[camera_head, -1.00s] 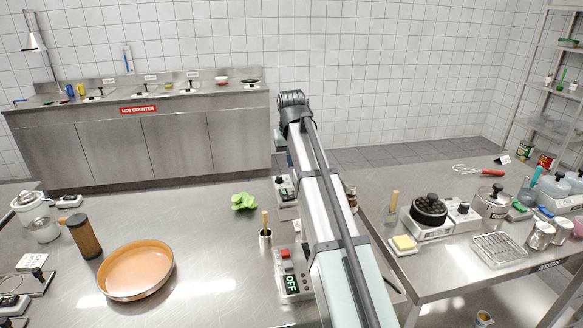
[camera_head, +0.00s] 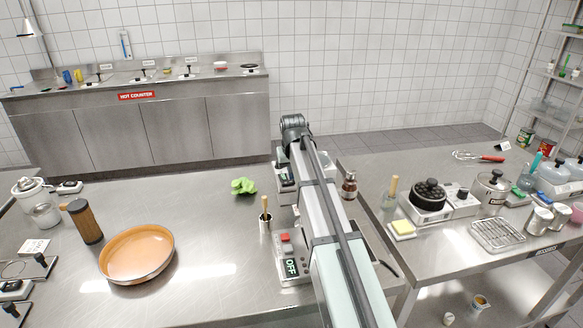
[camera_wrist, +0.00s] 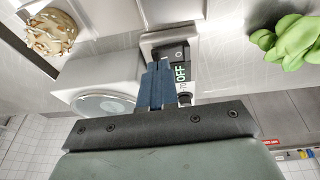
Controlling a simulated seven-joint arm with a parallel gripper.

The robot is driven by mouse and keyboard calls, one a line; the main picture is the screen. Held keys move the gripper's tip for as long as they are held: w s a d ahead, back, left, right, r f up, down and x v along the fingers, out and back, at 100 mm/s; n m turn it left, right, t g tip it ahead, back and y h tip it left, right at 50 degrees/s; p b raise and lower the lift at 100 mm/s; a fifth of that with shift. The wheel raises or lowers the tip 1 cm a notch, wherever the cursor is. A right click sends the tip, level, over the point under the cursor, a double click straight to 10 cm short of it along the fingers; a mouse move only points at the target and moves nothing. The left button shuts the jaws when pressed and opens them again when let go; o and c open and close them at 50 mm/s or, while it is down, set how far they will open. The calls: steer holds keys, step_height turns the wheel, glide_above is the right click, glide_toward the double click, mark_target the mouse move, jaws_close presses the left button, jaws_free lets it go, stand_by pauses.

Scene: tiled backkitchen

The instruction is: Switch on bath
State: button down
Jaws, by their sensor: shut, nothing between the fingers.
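In the wrist view a small control unit with a dark panel and a green-lit display reading OFF (camera_wrist: 181,73) is just beyond my gripper (camera_wrist: 160,66). My blue fingers are shut and empty, their tips over or close to the panel; I cannot tell if they touch. A white housing with a round glassy face (camera_wrist: 103,100) stands beside this unit; I cannot tell for sure that it is the bath. In the head view a unit (camera_head: 285,179) shows partly behind my arm, which hides the gripper. No label reading bath is legible.
A nearer box with a red button and an OFF display (camera_head: 291,262) stands close to my arm. A brown bottle (camera_head: 349,184) stands right of my arm.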

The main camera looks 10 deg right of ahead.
steer(key=shift+f, duration=0.1)
stand_by(0.3)
steer(key=shift+d+f+y, duration=0.3)
steer(key=shift+f+y, duration=0.1)
steer(key=shift+y, duration=0.2)
steer(key=shift+a, duration=0.1)
steer(key=shift+a+r, duration=0.2)
steer(key=shift+a, duration=0.5)
steer(key=shift+d+r, duration=0.1)
steer(key=shift+r, duration=0.45)
steer(key=w+d+v, duration=0.1)
steer(key=v, duration=1.1)
steer(key=shift+d+r, duration=0.4)
steer(key=shift+d, duration=0.05)
steer(key=shift+s, duration=0.15)
